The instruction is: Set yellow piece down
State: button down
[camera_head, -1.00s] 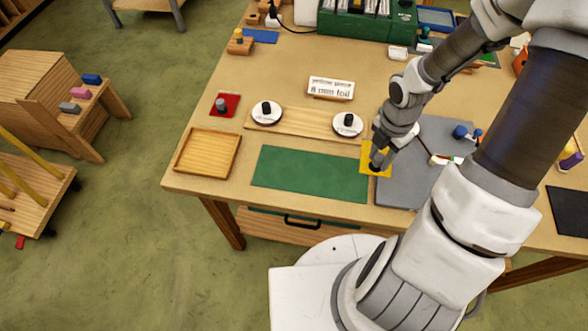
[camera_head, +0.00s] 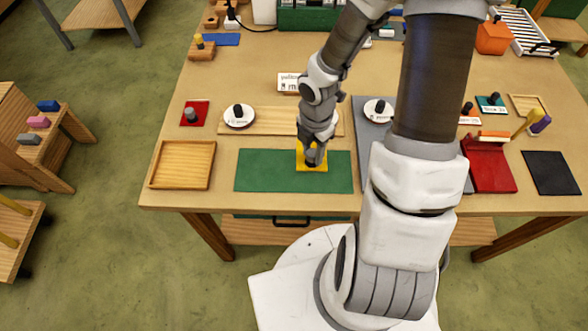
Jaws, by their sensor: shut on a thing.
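The yellow piece (camera_head: 301,148) is a flat square plate with a dark knob. It is over the right part of the green mat (camera_head: 262,172), with green showing on both sides. My gripper (camera_head: 311,160) points down at the piece and is shut on its knob. My fingers and wrist hide the knob and part of the plate. I cannot tell whether the plate touches the mat or hangs just above it.
An empty wooden tray (camera_head: 182,164) lies to the left. Behind the mat are a wooden strip (camera_head: 272,121), a white disc with a black knob (camera_head: 239,117) and a small sign (camera_head: 288,82). A grey board (camera_head: 363,125), partly hidden by my arm, lies to the right.

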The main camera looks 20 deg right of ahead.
jog(key=a+f, duration=0.2)
jog(key=a, duration=0.1)
jog(key=a+f, duration=0.1)
jog(key=shift+w+a+b, duration=0.25)
jog(key=shift+w+b, duration=0.15)
jog(key=shift+f+b, duration=0.4)
jog(key=shift+f, duration=1.5)
jog(key=shift+f, duration=0.1)
jog(key=shift+f, duration=0.15)
jog(key=c, duration=0.5)
grip_release()
jog(key=shift+r, duration=0.2)
notch_tip(320, 180, up, 12)
jog(key=p, duration=0.3)
jog(key=shift+r, duration=0.15)
